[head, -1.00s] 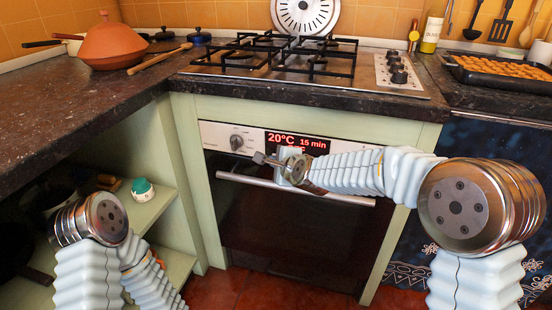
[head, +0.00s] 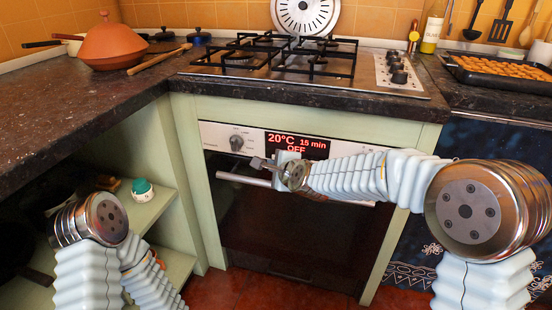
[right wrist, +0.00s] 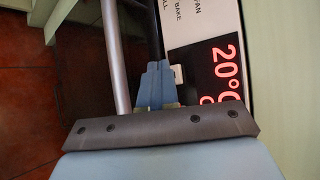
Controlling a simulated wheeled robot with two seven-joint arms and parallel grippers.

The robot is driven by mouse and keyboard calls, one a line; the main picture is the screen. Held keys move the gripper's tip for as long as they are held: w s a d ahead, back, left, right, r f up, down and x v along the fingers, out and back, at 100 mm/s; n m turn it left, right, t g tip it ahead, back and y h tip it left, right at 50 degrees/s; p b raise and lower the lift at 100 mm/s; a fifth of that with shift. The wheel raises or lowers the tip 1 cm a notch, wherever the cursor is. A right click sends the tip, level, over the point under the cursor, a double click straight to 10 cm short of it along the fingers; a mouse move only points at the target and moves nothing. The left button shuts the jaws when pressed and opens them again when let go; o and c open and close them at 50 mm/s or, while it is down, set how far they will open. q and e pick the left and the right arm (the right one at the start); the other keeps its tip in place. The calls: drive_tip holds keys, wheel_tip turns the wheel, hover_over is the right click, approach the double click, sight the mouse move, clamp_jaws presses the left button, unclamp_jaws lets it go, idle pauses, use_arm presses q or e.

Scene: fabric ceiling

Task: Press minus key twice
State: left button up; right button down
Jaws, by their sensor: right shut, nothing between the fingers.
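The oven's control panel (head: 218,134) has a round knob (head: 237,143) and a black display (head: 297,144) with red text reading 20°C, 15 min and OFF. My right gripper (head: 262,163) is shut and empty, just below the display's left end. In the right wrist view its closed blue-grey fingertips (right wrist: 157,74) are beside a small pale key (right wrist: 178,74) at the display's edge. I cannot read a minus sign on that key or tell whether the fingers touch it. My left arm is at the lower left, but its gripper does not show.
The oven door handle (head: 240,179) runs just below the panel, close to my right gripper; it also shows in the right wrist view (right wrist: 115,55). The dark countertop edge (head: 300,107) overhangs above. Open shelves (head: 150,210) stand at the left.

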use_arm(q)
drive_tip(key=shift+r, duration=0.25)
use_arm(e)
drive_tip(key=shift+s+a, duration=0.25)
drive_tip(key=shift+s, duration=0.55)
drive_tip(key=shift+s+a, duration=0.3)
drive_tip(key=shift+s, duration=0.5)
drive_tip(key=shift+s+a, duration=0.25)
drive_tip(key=shift+s, duration=0.55)
use_arm(q)
drive_tip(key=shift+f, duration=0.1)
idle(0.4)
